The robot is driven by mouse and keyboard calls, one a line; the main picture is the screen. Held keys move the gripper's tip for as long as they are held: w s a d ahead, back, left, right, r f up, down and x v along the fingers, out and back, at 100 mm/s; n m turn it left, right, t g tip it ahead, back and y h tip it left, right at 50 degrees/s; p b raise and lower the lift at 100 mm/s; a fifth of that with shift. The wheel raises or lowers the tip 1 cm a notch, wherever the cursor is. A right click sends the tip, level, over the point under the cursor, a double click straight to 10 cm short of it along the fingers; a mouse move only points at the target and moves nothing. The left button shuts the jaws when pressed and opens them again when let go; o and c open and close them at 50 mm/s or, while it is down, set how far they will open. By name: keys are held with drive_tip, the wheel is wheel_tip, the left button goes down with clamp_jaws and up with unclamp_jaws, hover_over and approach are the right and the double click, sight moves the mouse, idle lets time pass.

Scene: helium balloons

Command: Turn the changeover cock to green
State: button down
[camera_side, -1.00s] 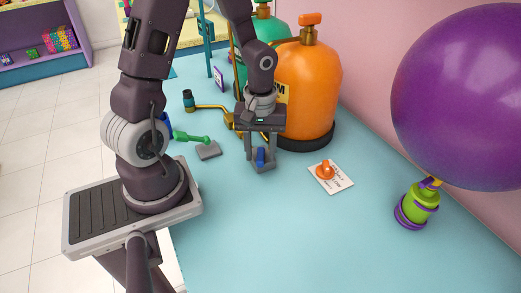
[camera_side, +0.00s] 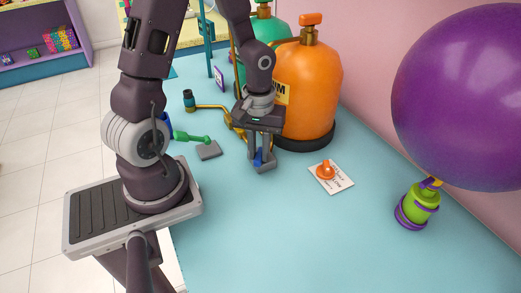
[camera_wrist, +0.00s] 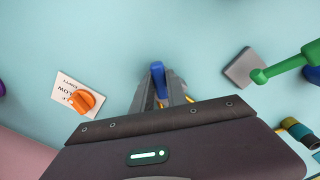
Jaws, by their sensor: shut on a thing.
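My gripper (camera_side: 262,166) points down at the table in front of the orange tank. It is shut on a blue handle (camera_side: 258,158), which looks like the lever of the changeover cock. In the wrist view the blue handle (camera_wrist: 157,72) sticks out between the fingers of my gripper (camera_wrist: 159,92). The cock's body is hidden by my gripper and hand. A green tank (camera_side: 268,30) stands behind the orange tank (camera_side: 308,90). Brass pipe (camera_side: 212,107) shows behind my gripper.
A green lever (camera_side: 190,137) and a grey block (camera_side: 209,150) are to the left of my gripper. An orange knob (camera_side: 325,171) on a white card (camera_side: 340,183) is to the right. A purple balloon (camera_side: 460,95) sits above a green weight (camera_side: 418,203). The front table is clear.

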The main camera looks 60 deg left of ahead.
drive_tip(key=m, duration=0.4)
drive_tip(key=shift+s+a+m, duration=0.25)
drive_tip(key=shift+a+m, duration=0.05)
drive_tip(key=shift+a, duration=0.1)
drive_tip(key=m, duration=0.3)
drive_tip(key=shift+s+a+m, duration=0.1)
drive_tip(key=shift+a+m, duration=0.25)
drive_tip(key=shift+m, duration=0.05)
drive_tip(key=m, duration=0.2)
drive_tip(key=a+m, duration=0.1)
drive_tip(key=m, duration=0.1)
drive_tip(key=shift+a+m, duration=0.25)
drive_tip(key=shift+m, duration=1.45)
drive_tip(key=c, duration=1.3)
unclamp_jaws()
